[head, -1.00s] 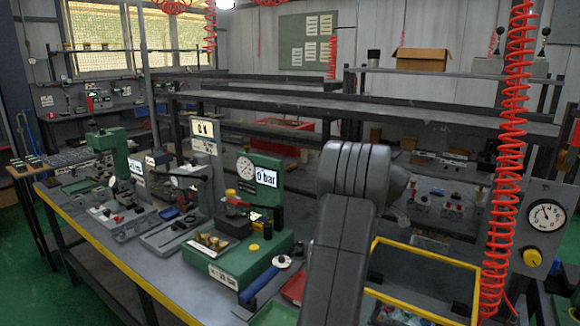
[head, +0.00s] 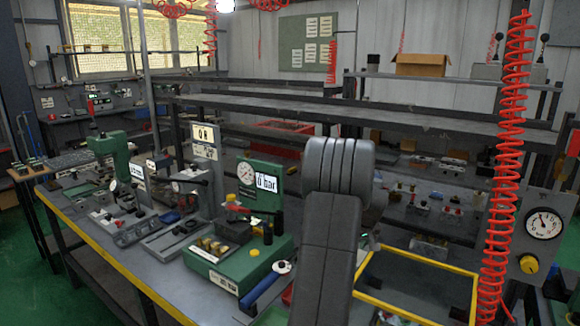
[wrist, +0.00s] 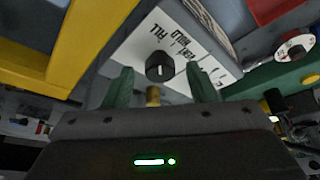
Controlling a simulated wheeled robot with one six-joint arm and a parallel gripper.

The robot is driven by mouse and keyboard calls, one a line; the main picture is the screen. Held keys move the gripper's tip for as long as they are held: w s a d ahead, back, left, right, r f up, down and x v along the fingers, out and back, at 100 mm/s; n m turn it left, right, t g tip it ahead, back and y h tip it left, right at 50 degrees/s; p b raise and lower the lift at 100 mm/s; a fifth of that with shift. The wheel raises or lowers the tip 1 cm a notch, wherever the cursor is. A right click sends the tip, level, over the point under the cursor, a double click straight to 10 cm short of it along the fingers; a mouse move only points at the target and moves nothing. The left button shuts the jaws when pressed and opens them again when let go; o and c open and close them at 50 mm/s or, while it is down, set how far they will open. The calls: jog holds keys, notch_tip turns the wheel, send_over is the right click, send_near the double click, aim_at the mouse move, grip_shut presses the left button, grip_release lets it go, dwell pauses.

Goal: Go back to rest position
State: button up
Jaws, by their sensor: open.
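My gripper (wrist: 159,76) shows in the wrist view with its two green fingers spread apart. A black knob (wrist: 159,67) on a white plate (wrist: 130,55) lettered FILL, HOLD and VENT appears between the fingertips, with clear gaps on both sides. A small brass cylinder (wrist: 152,96) shows just below the knob; I cannot tell what it belongs to. Nothing is gripped. In the head view my grey arm stands at centre front and hides the fingers.
A green test stand (head: 225,270) with a gauge and bar display stands left of my arm on the workbench (head: 105,245). A yellow-edged tray (head: 420,262) is to the right. A red coiled hose (head: 503,170) hangs at the right, by a gauge panel (head: 540,235).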

jog(key=shift+a+m+h+p, duration=0.2)
jog(key=shift+m+h, duration=0.3)
jog(key=shift+m, duration=0.9)
jog(key=shift+a+m+h+p, duration=0.1)
jog(key=shift+m+h+p, duration=0.3)
jog(key=shift+m, duration=1)
jog(key=shift+w+a+m+g+h+b, duration=0.1)
jog(key=shift+m+g+h+b, duration=0.3)
jog(key=shift+m, duration=0.85)
jog(key=shift+m+h+b, duration=0.2)
jog(key=shift+m+h, duration=0.4)
jog(key=shift+m, duration=0.65)
